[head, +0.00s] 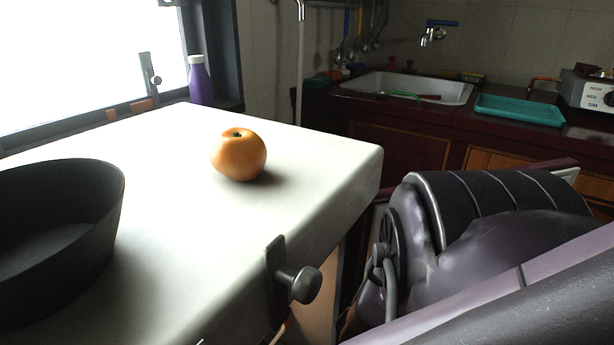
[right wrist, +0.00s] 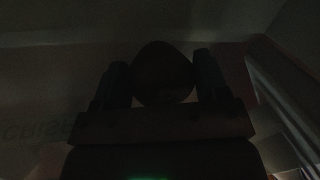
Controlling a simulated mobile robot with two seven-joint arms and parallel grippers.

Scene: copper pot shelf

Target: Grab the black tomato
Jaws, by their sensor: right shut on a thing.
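In the right wrist view, a dark, rounded thing that looks like the black tomato (right wrist: 163,68) sits between the two fingers of my right gripper (right wrist: 158,76). The gripper is shut on it, with one finger on each side. This view is very dark, so its colour and surface detail are hard to tell. In the head view, my right arm fills the lower right and its gripper is hidden. My left gripper is not in view. An orange tomato-like fruit (head: 239,155) stands on the white tabletop (head: 185,240), apart from my arm.
A black pan or bowl (head: 105,215) stands at the table's left. A dark clamp with a knob (head: 297,283) sits on the table's front edge. A purple bottle (head: 200,82) stands by the window. A sink (head: 375,88) and teal tray (head: 518,109) are on the back counter.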

